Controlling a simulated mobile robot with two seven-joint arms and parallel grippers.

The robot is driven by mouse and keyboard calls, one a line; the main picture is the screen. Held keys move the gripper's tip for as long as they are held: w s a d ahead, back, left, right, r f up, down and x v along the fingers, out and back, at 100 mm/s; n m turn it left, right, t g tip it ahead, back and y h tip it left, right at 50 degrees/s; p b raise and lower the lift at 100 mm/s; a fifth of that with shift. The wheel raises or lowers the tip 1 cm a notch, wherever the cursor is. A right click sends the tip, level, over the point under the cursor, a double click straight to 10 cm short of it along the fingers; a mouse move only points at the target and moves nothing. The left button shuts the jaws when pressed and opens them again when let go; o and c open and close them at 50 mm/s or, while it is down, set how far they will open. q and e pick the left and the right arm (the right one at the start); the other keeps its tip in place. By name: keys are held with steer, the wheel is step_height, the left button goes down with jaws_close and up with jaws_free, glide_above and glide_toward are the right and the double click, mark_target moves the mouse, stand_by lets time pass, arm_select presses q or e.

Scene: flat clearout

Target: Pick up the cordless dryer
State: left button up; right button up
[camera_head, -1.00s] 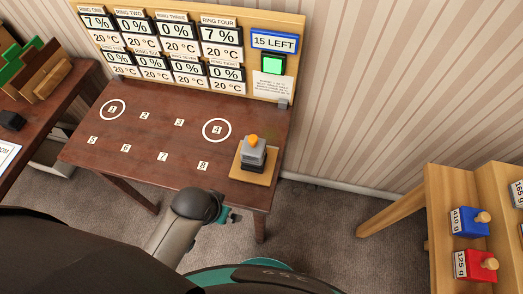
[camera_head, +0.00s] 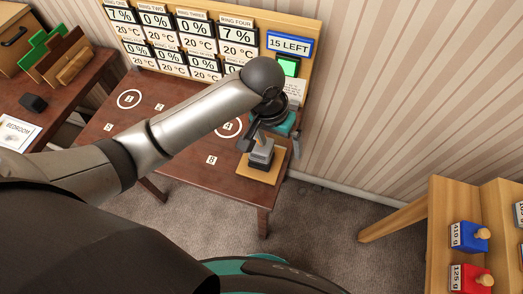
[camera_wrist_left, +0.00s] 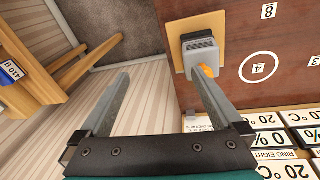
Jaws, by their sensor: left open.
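The likely cordless dryer (camera_head: 262,153) is a grey, blocky device on a square wooden pad (camera_head: 259,174) at the table's right end. In the left wrist view the device (camera_wrist_left: 200,48) shows its orange knob, partly behind one finger. My left gripper (camera_head: 269,143) is above the device, its fingers pointing down and spread. In the left wrist view the left gripper (camera_wrist_left: 155,78) is open and empty, with the device by its right finger rather than centred between the fingers. The knob is hidden by the gripper in the head view. My right gripper is not in view.
The dark wooden table (camera_head: 185,178) has numbered spots, some circled. A board of percent and temperature cards (camera_head: 190,35) stands at its back, with a green-lit button (camera_head: 288,67). A wooden shelf (camera_head: 437,215) with blue and red weights stands right. A desk (camera_head: 62,105) is left.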

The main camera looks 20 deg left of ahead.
arm_select(q)
steer(key=n+y, duration=0.2)
glide_toward(262, 151)
steer(key=w, duration=0.1)
steer(key=w+r, duration=0.1)
steer(key=w, duration=0.1)
steer(key=shift+a+g, duration=0.2)
steer(key=shift+g, duration=0.2)
steer(key=shift+a+f, duration=0.1)
steer(key=shift+f, duration=0.15)
step_height(262, 151, down, 9)
steer(key=b, duration=0.2)
steer(key=shift+f+b, duration=0.15)
steer(key=shift+b, duration=0.15)
steer(key=shift+s+f+b, duration=0.15)
steer(key=shift+f+b, duration=0.25)
steer(key=shift+f, duration=0.9)
steer(key=shift+s+f+b, duration=0.1)
steer(key=shift+f+b, duration=0.3)
steer(key=shift+f, duration=0.95)
steer(key=shift+c, duration=0.2)
steer(key=shift+a, duration=0.1)
jaws_close()
steer(key=shift+r, duration=0.1)
